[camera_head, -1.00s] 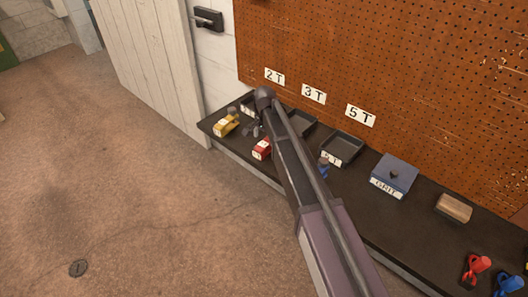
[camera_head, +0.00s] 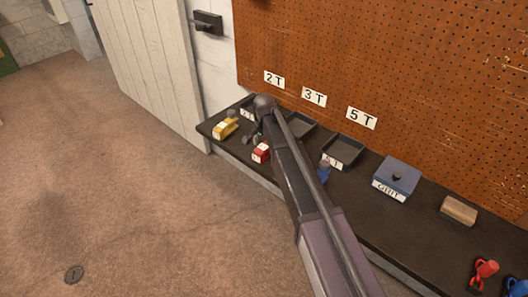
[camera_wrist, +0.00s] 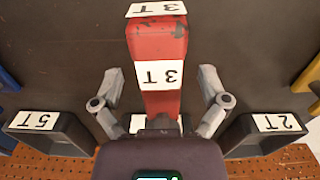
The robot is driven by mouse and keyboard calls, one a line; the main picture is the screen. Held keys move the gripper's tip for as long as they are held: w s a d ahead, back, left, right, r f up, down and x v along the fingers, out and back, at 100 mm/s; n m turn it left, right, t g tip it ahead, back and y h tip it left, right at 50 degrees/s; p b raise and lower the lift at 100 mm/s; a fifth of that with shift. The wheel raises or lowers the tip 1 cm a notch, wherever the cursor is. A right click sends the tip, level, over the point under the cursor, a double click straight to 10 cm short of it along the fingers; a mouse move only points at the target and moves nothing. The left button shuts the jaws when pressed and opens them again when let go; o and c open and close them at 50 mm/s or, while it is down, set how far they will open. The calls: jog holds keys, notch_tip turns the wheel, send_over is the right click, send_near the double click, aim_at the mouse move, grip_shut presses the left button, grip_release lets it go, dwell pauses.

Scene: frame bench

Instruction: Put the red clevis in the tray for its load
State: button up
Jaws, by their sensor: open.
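The red clevis (camera_head: 261,152) lies on the dark bench, left of my arm in the head view. In the wrist view the red clevis (camera_wrist: 157,45) carries white "3 T" labels. My gripper (camera_wrist: 159,75) is open, with one finger on each side of the clevis in this view; I cannot tell its height above it. In the head view my gripper (camera_head: 256,134) is small and partly hidden by the arm. The "3 T" tray (camera_head: 303,126) stands behind, under the "3 T" wall sign, partly hidden by my arm. The "2 T" tray (camera_wrist: 263,135) and "5 T" tray (camera_wrist: 48,133) flank my gripper.
A yellow clevis (camera_head: 226,128) and a blue piece (camera_head: 323,172) lie either side of the red one. Rightward are a blue "GRIT" box (camera_head: 397,178), a wooden block (camera_head: 459,210) and red and blue fittings (camera_head: 487,269). The pegboard (camera_head: 400,70) rises behind.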

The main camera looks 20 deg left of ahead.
aim_at(264, 146)
grip_shut()
jog(key=shift+r, duration=0.15)
notch_tip(264, 146, up, 4)
jog(key=p, duration=0.4)
jog(key=shift+f, duration=0.2)
jog(key=s+d+r+p, duration=0.1)
jog(key=s+d, duration=0.7)
jog(key=s, duration=0.5)
jog(key=shift+s, duration=0.35)
jog(key=shift+d+r, duration=0.1)
